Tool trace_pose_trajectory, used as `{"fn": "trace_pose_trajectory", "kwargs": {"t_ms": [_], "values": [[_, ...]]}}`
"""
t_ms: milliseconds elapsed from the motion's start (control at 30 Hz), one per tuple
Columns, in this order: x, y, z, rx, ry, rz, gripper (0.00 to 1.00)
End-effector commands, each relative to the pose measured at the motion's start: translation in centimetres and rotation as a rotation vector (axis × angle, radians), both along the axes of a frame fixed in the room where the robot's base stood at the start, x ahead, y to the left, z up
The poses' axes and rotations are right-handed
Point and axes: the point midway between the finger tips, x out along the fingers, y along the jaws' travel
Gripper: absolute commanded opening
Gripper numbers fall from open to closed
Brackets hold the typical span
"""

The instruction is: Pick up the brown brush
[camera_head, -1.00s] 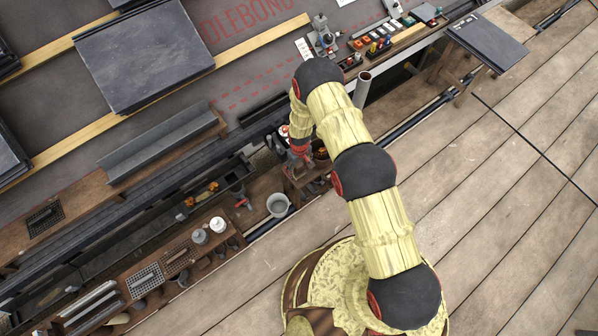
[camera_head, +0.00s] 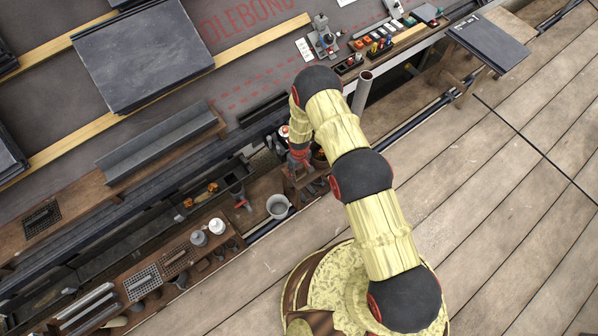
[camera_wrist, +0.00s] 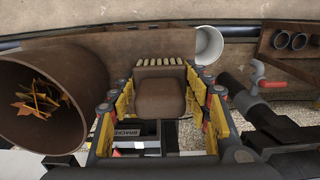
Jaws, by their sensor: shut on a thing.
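In the wrist view, the brown brush (camera_wrist: 160,98) is a rounded brown block with a row of pale bristle-like strips along its far edge. My gripper (camera_wrist: 161,112) has its yellow-padded fingers on both sides of the block and is shut on it. Whether the brush is clear of the surface below cannot be told. In the head view, my gripper (camera_head: 298,168) reaches down at the bench edge beside the roof. The brush cannot be made out there, as my arm and the clutter hide it.
A round brown container (camera_wrist: 22,112) with orange scraps stands close on the left in the wrist view. A grey bucket (camera_head: 278,206) stands nearby. A wooden rack (camera_wrist: 285,62) with tubes is at right. An upright pipe (camera_head: 362,92) rises near my arm. The plank deck (camera_head: 500,200) is clear.

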Motion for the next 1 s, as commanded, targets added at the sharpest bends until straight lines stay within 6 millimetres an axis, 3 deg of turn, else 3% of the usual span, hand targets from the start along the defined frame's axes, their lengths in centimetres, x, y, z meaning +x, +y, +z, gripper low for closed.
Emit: {"fn": "trace_pose_trajectory", "kwargs": {"t_ms": [467,667,867,967,1000], "values": [[0.0,0.0,0.0,0.000,0.000,0.000,0.17],[0.0,0.0,0.2,0.000,0.000,0.000,0.17],[0.1,0.0,2.0,0.000,-0.002,0.000,0.17],[0.1,0.0,4.1,0.000,-0.002,0.000,0.17],[-0.8,-0.3,4.7,-0.001,0.001,0.000,0.17]]}}
